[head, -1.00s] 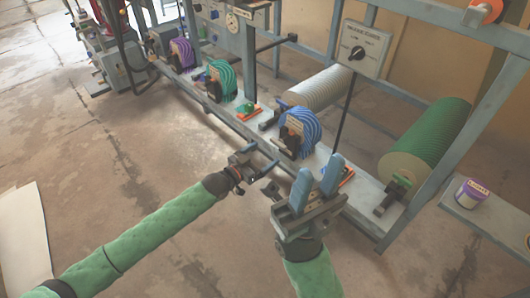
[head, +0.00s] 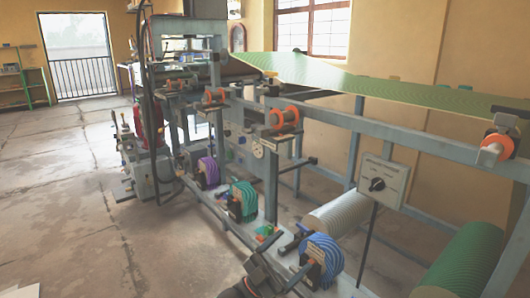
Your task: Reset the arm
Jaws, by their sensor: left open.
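My left gripper (head: 280,270) shows at the bottom edge of the head view, with its dark wrist cut off by the frame. Its jaws are open and I see nothing between them. It is in front of the press's lower rail, just left of the blue ribbed roll (head: 322,262). I cannot tell whether it touches the rail. My right gripper is out of view.
The long grey press frame (head: 400,140) runs from the right toward the back left. Purple (head: 208,172), teal (head: 243,200), white (head: 345,220) and green (head: 455,262) rolls sit low on it. A control box (head: 382,183) stands at right. The floor at left is open.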

